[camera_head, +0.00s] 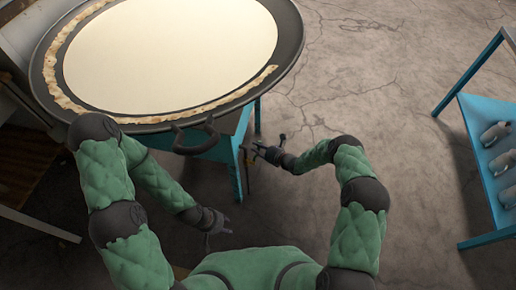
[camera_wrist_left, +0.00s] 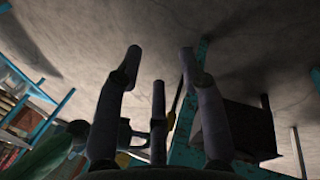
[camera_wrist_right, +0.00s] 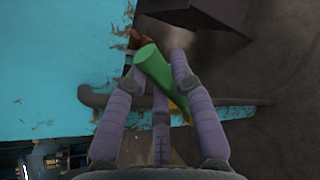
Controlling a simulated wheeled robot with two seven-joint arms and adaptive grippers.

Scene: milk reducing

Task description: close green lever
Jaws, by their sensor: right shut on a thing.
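The green lever (camera_wrist_right: 150,63) shows in the right wrist view, a short green cylinder lying tilted between the purple fingers of my right gripper (camera_wrist_right: 161,70). That gripper is shut on it. Behind it is a worn turquoise metal panel (camera_wrist_right: 50,75). In the head view my right gripper (camera_head: 262,150) is at the turquoise stand's leg, below the pan; the lever is too small to make out there. My left gripper (camera_head: 217,232) hangs lower, near my body, in shadow. In the left wrist view its fingers (camera_wrist_left: 160,60) are spread apart with nothing between them.
A large dark pan (camera_head: 293,50) of pale milk with a crusted rim sits on the turquoise stand (camera_head: 237,125). Its handle (camera_head: 196,140) juts toward me. A turquoise rack (camera_head: 480,160) with several grey items stands at the right. The cracked floor (camera_head: 380,80) between is clear.

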